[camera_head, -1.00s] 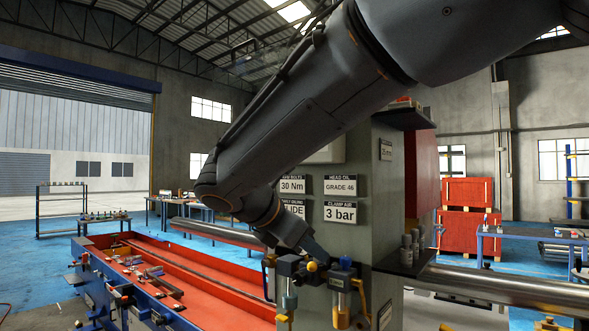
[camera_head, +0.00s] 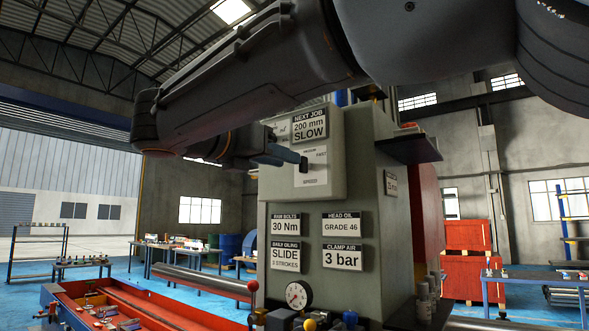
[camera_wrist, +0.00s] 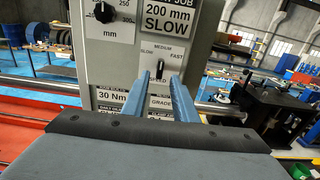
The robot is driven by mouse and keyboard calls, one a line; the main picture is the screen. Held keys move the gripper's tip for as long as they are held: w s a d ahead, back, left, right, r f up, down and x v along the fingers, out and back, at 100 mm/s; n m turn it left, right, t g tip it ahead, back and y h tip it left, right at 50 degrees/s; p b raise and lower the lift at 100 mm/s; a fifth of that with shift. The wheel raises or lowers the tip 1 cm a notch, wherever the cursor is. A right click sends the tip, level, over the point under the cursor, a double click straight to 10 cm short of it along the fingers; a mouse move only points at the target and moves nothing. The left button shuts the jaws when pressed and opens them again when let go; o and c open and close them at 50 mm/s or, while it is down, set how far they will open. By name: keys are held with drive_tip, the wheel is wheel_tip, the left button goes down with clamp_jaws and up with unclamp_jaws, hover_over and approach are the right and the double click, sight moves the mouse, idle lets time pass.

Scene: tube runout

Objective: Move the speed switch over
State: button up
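The speed switch (camera_wrist: 159,68) is a small black knob on a white plate on the grey cabinet. In the wrist view its plate reads SLOW at left, MEDIUM at top and FAST at right. The knob stands about upright, roughly toward MEDIUM. My gripper (camera_wrist: 159,77) is open, its two blue fingers pointing at the plate with the knob showing between their tips. I cannot tell whether they touch it. In the head view my gripper (camera_head: 298,160) is at the plate (camera_head: 311,178) and hides its left part. A sign (camera_head: 309,125) above reads NEXT JOB, 200 mm, SLOW.
Another black knob (camera_wrist: 104,13), marked in mm, is up and left of the switch. Signs such as 30 Nm (camera_head: 287,225) and 3 bar (camera_head: 342,257) are below. A gauge (camera_head: 296,294) is at the cabinet's foot. A dark shelf (camera_head: 408,149) juts out at right.

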sight(303, 165)
drive_tip(key=b+x, duration=0.2)
drive_tip(key=x, duration=0.2)
drive_tip(key=shift+w+d, duration=0.2)
drive_tip(key=shift+d+p, duration=0.1)
drive_tip(key=shift+p, duration=0.2)
drive_tip(key=shift+w, duration=0.1)
clamp_jaws()
